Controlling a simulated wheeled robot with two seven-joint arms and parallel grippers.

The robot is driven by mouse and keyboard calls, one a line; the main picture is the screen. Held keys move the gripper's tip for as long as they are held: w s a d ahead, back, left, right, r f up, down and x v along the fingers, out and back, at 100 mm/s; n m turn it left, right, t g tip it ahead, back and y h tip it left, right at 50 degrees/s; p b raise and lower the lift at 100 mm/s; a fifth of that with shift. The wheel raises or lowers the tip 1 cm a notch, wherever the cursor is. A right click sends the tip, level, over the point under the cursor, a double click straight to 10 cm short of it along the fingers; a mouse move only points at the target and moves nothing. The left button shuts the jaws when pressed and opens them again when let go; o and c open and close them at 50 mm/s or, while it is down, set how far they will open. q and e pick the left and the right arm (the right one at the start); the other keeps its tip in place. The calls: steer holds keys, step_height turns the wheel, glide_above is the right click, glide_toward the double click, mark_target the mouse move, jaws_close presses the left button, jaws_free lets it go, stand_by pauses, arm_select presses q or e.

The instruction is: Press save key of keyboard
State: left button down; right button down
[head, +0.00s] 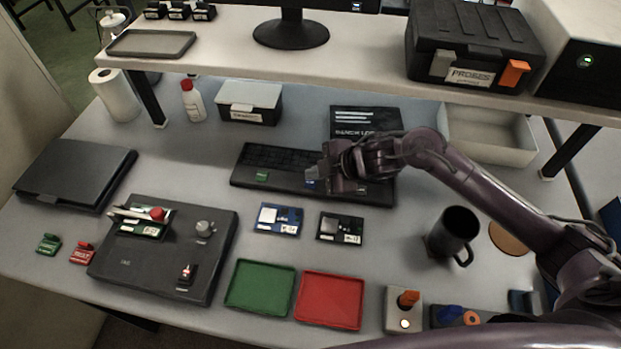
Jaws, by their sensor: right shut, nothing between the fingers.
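The black keyboard (285,158) lies on the bench below the raised shelf, in the middle of the head view. A green key (262,176) shows at its left part, and a blue key (310,182) shows beside my fingertips. Any lettering on the keys is too small to read, so I cannot tell which is the save key. My right gripper (326,184) is shut and empty, over the right-middle of the keyboard. It hides part of the keyboard; I cannot tell whether the fingertips touch a key. My left gripper is not in view.
Blue (279,219) and black (340,228) boards lie in front of the keyboard. Green (260,286) and red (330,299) trays lie nearer. A black mug (455,234) stands right, below my arm. A dark fixture (205,250) is left. The shelf (355,55) overhangs the back.

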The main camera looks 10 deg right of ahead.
mark_target(315, 184)
step_height(315, 184, up, 5)
steer(key=p, duration=0.5)
steer(key=shift+r, duration=0.1)
stand_by(0.4)
stand_by(0.5)
